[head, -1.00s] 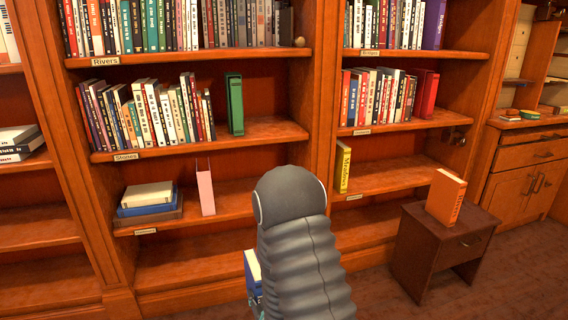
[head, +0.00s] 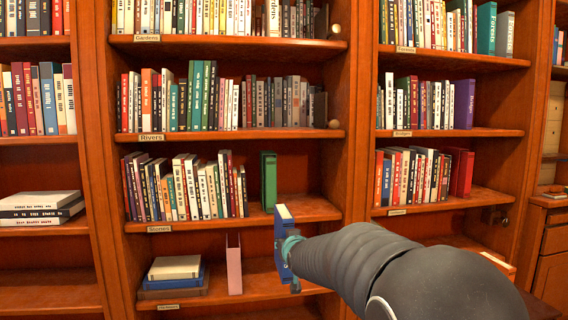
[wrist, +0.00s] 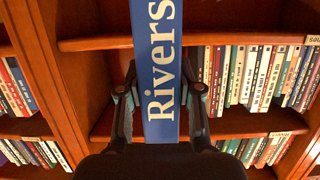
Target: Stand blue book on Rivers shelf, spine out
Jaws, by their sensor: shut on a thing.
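In the wrist view my gripper (wrist: 161,92) has a finger on each side of the blue book (wrist: 158,25), whose spine reads "Rivers" and faces the camera. The Rivers shelf (head: 240,134), marked by the Rivers label (head: 152,138), is above and behind the held book. Books fill most of it, and dark grey ones stand at its right end. I cannot make out a clear gap among them.
A round ball (head: 334,124) sits at the Rivers shelf's right end. Below, a green book (head: 268,181) stands on the Stones shelf with free room to its right. A pink book (head: 234,264) and a flat stack (head: 175,276) are lower. Upright posts divide the bays.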

